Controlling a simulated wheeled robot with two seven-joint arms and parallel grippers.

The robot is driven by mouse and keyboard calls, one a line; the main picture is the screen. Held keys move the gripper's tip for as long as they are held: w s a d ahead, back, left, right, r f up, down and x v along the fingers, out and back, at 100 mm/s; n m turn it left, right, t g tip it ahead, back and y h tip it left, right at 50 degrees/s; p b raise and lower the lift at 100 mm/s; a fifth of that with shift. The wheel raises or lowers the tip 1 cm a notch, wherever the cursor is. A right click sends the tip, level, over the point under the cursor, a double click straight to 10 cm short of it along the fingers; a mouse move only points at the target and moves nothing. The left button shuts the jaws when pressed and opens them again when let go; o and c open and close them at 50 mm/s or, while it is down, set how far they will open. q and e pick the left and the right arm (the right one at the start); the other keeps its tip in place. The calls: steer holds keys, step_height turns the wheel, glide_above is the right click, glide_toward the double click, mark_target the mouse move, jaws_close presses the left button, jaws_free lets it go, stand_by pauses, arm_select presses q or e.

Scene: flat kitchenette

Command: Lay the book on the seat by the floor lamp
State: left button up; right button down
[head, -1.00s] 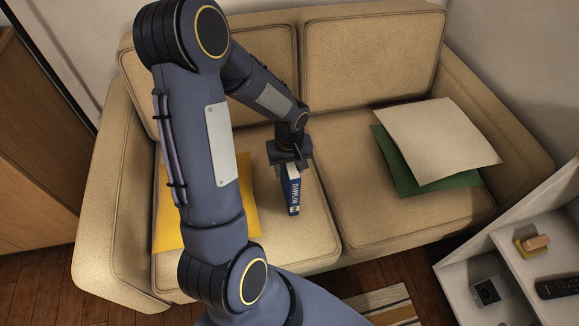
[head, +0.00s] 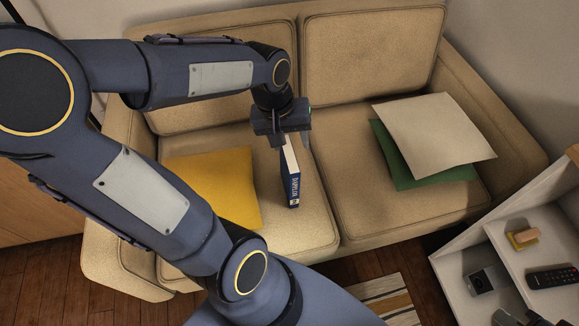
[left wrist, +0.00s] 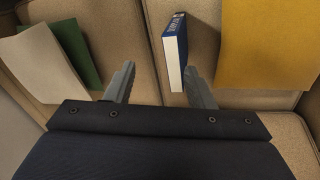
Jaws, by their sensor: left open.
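A blue book (head: 292,180) with white pages stands upright on edge on the sofa's left seat cushion (head: 318,222), right of a yellow flat cushion (head: 215,185). My left gripper (head: 284,141) is open just behind and above the book's far end. In the left wrist view the book (left wrist: 175,50) shows beyond the fingers of my left gripper (left wrist: 160,86), close to the right-hand finger; I see nothing held. A thin dark pole (head: 12,12) shows at the upper left; I cannot tell whether it is the floor lamp.
A cream cushion (head: 435,125) lies over a green one (head: 405,172) on the right seat. A white shelf unit (head: 465,245) at lower right holds a remote (head: 552,277) and small objects. A striped rug (head: 385,300) lies on the wooden floor. The right seat's left part is clear.

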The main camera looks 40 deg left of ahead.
arm_select(q)
steer(key=s+d+r+m+t+h, duration=0.2)
steer(key=s+d+r+m+t, duration=0.1)
steer(key=s+d, duration=0.4)
steer(key=s+r+m, duration=0.1)
steer(key=s+m, duration=0.1)
steer(key=shift+s+d+m, duration=0.25)
steer(key=shift+s+m, duration=0.05)
